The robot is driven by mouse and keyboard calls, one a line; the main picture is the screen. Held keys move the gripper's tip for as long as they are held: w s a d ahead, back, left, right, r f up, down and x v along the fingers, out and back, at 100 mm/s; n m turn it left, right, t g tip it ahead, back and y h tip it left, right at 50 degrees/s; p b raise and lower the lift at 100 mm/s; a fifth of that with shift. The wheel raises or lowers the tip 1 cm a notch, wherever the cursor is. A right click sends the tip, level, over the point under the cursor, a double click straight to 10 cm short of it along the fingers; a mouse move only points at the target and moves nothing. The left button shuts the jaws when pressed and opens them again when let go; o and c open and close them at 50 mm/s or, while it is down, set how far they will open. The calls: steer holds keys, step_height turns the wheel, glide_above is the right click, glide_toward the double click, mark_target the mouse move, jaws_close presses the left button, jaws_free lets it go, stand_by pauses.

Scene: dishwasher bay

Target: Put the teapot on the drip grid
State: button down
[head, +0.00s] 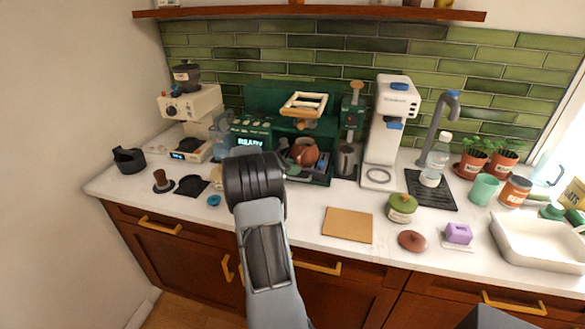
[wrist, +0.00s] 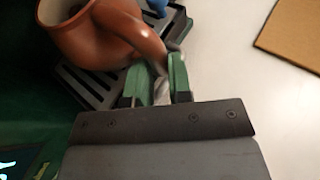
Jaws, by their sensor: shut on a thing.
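The teapot (head: 304,152) is glossy reddish-brown and open at the top. It is in front of the green espresso machine (head: 262,102), and it fills the upper left of the wrist view (wrist: 112,28). The grid also shows low at the machine's front (head: 318,177). I cannot tell whether the teapot touches the grid.
A metal pitcher (head: 346,160) stands just right of the teapot, before the grinder. A white dispenser (head: 389,130) is further right. A cork mat (head: 347,224), a green pot (head: 401,207) and a brown lid (head: 412,241) lie nearer the counter's front. The cork mat is empty.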

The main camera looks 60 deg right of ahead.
steer(key=c, duration=1)
jaws_free()
steer(key=shift+o, duration=0.2)
steer(key=shift+f, duration=0.1)
steer(key=shift+a, duration=0.1)
steer(key=b+v, duration=0.1)
steer(key=v, duration=1.2)
steer(key=shift+w+a+r, duration=0.25)
